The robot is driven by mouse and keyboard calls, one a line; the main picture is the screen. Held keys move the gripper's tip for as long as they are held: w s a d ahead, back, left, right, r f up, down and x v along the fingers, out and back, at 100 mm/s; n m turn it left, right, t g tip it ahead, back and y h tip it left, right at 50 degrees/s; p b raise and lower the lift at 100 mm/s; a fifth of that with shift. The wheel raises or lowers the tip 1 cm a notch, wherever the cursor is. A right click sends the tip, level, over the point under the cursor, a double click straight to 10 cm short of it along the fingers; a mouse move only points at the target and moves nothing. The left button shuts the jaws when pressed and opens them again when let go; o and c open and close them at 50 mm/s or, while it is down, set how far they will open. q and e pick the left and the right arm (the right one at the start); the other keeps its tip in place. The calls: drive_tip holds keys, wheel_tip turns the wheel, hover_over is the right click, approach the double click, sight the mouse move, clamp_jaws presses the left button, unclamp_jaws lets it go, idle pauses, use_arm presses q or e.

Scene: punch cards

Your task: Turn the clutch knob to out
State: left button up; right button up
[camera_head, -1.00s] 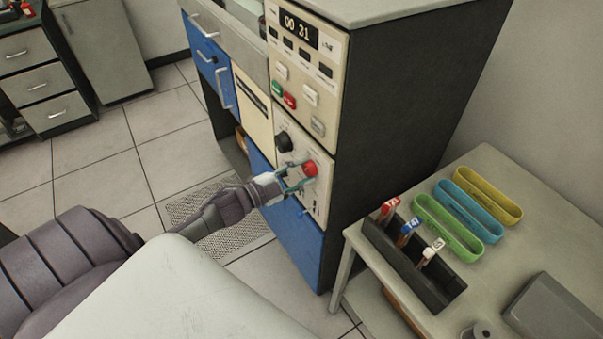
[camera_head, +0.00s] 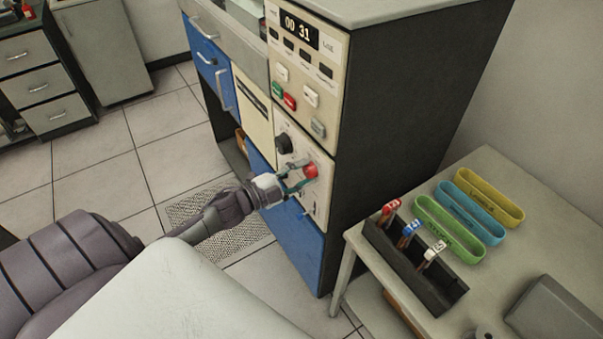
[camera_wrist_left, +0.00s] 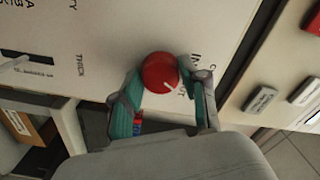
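The clutch knob is a round red knob (camera_head: 311,171) on the cream front panel of the tall machine. In the left wrist view the red knob (camera_wrist_left: 160,70) has a white mark at its lower right, towards partly covered lettering that seems to end in "UT"; "IN" lettering is above that. My left gripper (camera_head: 306,174) is at the panel, one finger on each side of the knob. In the left wrist view the teal pads of the left gripper (camera_wrist_left: 160,76) sit close against the knob's sides, seemingly shut on it. My right gripper is not in view.
A black knob (camera_head: 284,143) is beside the red one, up and left. Coloured buttons (camera_head: 289,101) and a display reading "00 31" (camera_head: 298,28) are above.

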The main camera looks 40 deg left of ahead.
use_arm(q)
drive_tip(key=o, duration=0.4)
drive_tip(key=shift+c, duration=0.2)
drive_tip(key=v, duration=1.2)
drive_tip(key=shift+f, duration=0.1)
